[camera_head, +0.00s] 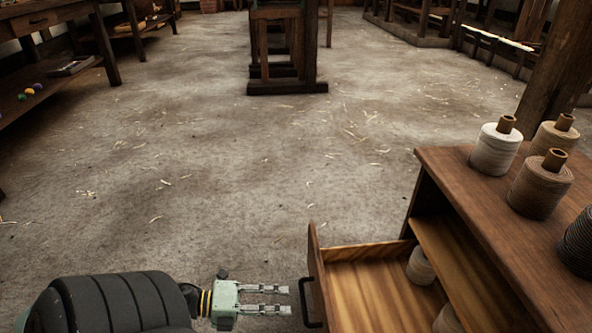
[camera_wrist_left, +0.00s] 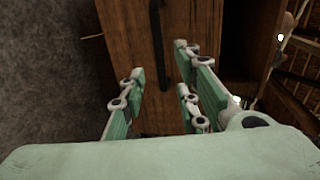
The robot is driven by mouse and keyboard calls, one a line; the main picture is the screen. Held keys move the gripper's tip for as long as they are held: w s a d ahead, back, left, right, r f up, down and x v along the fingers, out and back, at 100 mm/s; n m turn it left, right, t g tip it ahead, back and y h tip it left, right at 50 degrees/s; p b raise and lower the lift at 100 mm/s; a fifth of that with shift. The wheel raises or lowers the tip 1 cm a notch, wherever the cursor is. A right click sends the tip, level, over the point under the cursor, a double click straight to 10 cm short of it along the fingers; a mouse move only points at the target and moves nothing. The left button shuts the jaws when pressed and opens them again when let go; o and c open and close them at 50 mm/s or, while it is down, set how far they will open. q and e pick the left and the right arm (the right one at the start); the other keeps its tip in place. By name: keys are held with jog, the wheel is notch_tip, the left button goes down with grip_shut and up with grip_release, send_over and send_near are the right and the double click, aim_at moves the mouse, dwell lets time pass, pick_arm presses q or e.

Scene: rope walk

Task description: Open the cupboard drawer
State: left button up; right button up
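The wooden cupboard (camera_head: 455,170) stands at the right in the head view. Its drawer (camera_head: 365,283) is pulled out, with pale spools inside. The drawer front (camera_head: 316,262) faces left and carries a dark handle (camera_head: 309,303). My left gripper (camera_head: 288,299) is open and empty, just left of the handle, its fingers pointing at it with a small gap. In the left wrist view, the green fingers of my left gripper (camera_wrist_left: 160,78) are spread before the wooden drawer front (camera_wrist_left: 140,45), where the dark handle (camera_wrist_left: 157,45) shows. My right gripper is not in view.
Several thread spools (camera_head: 496,150) stand on the cupboard top. A wooden post (camera_head: 560,65) rises behind it. A wooden stand (camera_head: 287,50) is far off at the middle, and a workbench (camera_head: 50,60) is at the left. The straw-strewn floor (camera_head: 240,170) between is clear.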

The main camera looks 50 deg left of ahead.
pick_arm(q)
jog(key=shift+v, duration=2.4)
jog(key=shift+r, duration=0.1)
